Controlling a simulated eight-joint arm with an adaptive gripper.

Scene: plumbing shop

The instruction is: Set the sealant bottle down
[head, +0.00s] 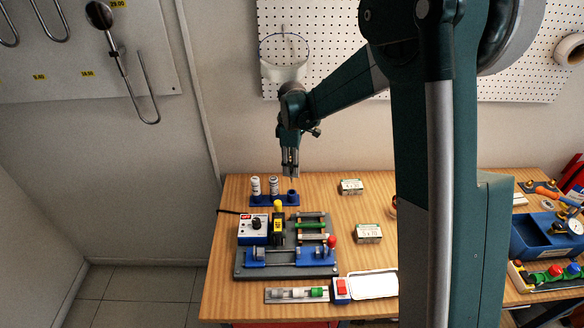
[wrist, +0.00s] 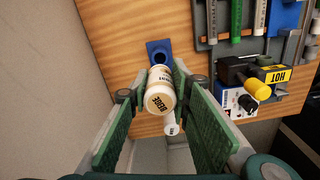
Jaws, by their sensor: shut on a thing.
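My gripper (head: 290,168) points down above the blue bottle rack (head: 261,199), near its right end. In the wrist view the gripper (wrist: 160,78) is shut on the sealant bottle (wrist: 160,88), a white bottle with a beige-marked end facing the camera. In the head view the held bottle is hard to make out between the dark fingers. Two white bottles stand in the rack, a left one (head: 255,187) and a middle one (head: 273,187). The right socket (head: 293,193) looks empty. The rack (wrist: 152,46) shows just past the held bottle in the wrist view.
In front of the rack are a control box (head: 253,229), a yellow-and-black block (head: 278,226) and a grey fixture with blue clamps (head: 290,257). Small boxes (head: 351,187) and (head: 368,233) lie to the right. Bare wooden table (head: 325,203) lies between rack and boxes.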

